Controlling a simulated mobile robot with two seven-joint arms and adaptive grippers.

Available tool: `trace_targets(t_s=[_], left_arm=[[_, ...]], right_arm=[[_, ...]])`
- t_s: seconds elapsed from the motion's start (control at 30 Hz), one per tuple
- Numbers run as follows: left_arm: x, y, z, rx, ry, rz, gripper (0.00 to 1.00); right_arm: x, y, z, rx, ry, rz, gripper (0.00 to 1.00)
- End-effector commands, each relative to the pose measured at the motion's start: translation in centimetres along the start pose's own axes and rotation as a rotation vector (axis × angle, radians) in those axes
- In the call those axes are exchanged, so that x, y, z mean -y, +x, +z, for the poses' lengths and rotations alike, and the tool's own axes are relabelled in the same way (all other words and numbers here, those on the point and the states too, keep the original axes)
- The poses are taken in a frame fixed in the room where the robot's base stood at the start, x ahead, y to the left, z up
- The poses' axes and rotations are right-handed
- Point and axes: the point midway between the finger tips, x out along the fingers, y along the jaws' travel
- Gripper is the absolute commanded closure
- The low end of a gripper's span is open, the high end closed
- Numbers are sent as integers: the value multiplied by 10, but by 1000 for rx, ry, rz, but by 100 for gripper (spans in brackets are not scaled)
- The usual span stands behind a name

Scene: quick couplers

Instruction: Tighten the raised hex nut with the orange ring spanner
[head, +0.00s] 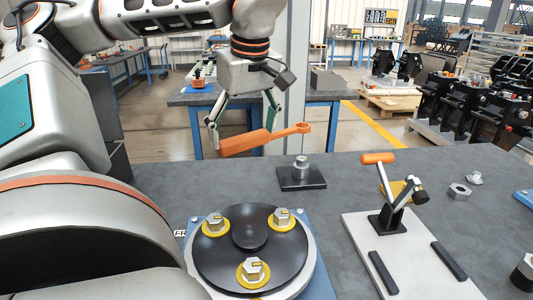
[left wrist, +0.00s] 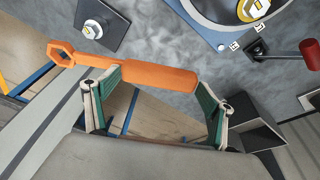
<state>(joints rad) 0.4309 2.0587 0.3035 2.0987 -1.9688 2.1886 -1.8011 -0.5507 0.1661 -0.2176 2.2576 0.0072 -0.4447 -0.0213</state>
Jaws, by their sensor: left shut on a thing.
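The orange ring spanner (head: 285,132) is held roughly level in the air by my left gripper (head: 242,137). The gripper is shut on its thick handle, and the open ring points right in the head view. The raised hex nut (head: 301,162) sits on a short post on a black square plate (head: 302,184) on the grey bench. In the head view the ring appears above the nut, apart from it. In the left wrist view the spanner (left wrist: 150,77) has its ring left of the nut (left wrist: 93,29), not around it. My right gripper is out of view.
A round black turntable (head: 250,262) with several hex fittings on yellow rings stands in front. A toggle clamp (head: 390,205) with an orange handle is mounted on a white plate at right. A loose nut (head: 459,191) lies farther right. Bench space around the black plate is clear.

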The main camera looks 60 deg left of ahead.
Motion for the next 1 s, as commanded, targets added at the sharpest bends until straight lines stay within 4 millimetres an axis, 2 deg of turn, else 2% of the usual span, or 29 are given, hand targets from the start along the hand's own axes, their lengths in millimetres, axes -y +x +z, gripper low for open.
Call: trace_targets(t_s=[0.03, 0.1, 0.67, 1.0], left_arm=[[-5, 17, 5, 0, 7, -26, 48], [-6, 23, 6, 0, 10, -36, 48], [-5, 18, 7, -4, 10, -31, 48], [-5, 50, 16, 1, 13, -37, 48]], right_arm=[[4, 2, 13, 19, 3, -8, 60], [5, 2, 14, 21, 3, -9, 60], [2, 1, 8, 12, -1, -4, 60], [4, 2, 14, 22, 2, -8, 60]])
